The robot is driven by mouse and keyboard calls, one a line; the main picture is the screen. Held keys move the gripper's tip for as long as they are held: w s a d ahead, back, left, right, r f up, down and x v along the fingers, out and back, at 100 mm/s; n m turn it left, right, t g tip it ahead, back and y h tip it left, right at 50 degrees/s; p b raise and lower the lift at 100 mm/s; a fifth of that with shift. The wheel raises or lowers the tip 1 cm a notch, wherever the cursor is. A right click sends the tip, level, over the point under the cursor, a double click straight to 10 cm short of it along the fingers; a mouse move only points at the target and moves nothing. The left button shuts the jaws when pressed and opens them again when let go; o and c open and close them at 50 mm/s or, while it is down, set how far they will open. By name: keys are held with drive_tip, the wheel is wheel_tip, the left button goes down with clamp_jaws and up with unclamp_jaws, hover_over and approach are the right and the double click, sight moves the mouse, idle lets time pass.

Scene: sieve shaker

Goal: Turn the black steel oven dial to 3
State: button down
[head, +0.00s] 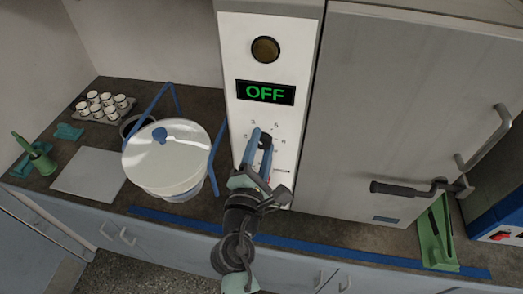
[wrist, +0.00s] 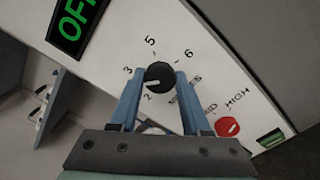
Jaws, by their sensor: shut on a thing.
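The black dial (wrist: 160,74) sits on the white oven panel, ringed by printed numbers. In the wrist view its small white mark points lower left, between the 2 and the 3, nearer the 2. It also shows in the head view (head: 265,140), partly covered by my fingers. My gripper (wrist: 156,82) is shut on the dial, with one blue finger on each side. The gripper also shows in the head view (head: 262,137). The display (head: 265,93) above the dial reads OFF in green.
A red knob (wrist: 228,127) is on the panel near MID and HIGH. A round amber button (head: 265,49) is above the display. The grey oven door (head: 400,110) with its lever handle (head: 405,188) is right. A lidded white pot (head: 168,150) stands close left.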

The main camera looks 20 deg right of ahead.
drive_tip(key=shift+f+m+b, duration=0.1)
drive_tip(key=shift+m+b, duration=0.6)
drive_tip(key=shift+m, duration=0.5)
drive_tip(key=shift+c, duration=1.8)
unclamp_jaws()
drive_tip(key=shift+a, duration=0.1)
drive_tip(key=b+v, duration=0.3)
drive_tip(key=v, duration=1)
drive_tip(key=shift+b, duration=0.4)
